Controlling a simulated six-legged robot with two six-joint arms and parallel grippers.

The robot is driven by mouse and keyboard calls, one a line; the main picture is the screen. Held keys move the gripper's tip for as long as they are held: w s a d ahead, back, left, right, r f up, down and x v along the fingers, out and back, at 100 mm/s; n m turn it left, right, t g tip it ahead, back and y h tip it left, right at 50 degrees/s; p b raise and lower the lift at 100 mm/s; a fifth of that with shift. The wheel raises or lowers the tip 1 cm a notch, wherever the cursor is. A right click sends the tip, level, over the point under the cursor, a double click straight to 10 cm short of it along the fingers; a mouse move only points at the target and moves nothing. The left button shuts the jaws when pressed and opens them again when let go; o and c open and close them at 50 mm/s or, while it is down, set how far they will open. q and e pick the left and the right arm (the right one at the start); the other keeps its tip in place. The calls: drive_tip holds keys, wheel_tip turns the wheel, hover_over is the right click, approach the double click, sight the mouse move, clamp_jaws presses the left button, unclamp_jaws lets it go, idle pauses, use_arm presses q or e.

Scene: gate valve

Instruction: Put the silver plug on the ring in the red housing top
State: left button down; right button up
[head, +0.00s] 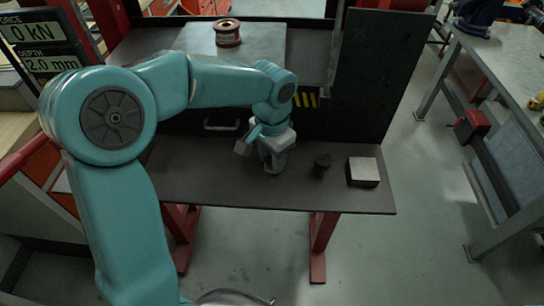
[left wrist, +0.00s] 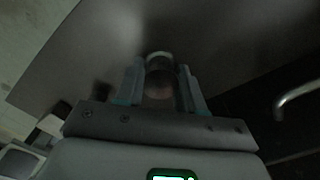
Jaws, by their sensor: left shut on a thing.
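The red housing (head: 228,40) stands upright on a grey plate at the back, with a brass-coloured ring (head: 228,25) showing in its top. My left gripper (head: 272,168) is low over the dark front shelf, in front of the housing and well apart from it. In the left wrist view its two fingers (left wrist: 161,82) are shut on a short round metallic piece, the silver plug (left wrist: 160,64). In the head view the gripper hides the plug. I cannot tell whether the plug touches the shelf. My right gripper is not in view.
A small dark cylinder (head: 321,165) and a silver-topped block (head: 362,172) stand on the shelf (head: 225,188) to the right of the gripper. A dark upright panel (head: 375,75) rises behind them. A metal handle (head: 221,126) is left of the gripper. A display (head: 38,45) reads depth 2.0 mm.

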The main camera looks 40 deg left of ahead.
use_arm(q)
drive_tip(key=shift+w+f, duration=0.1)
drive_tip(key=shift+f, duration=0.05)
drive_tip(key=shift+f, duration=0.2)
drive_tip(key=c, duration=0.7)
unclamp_jaws()
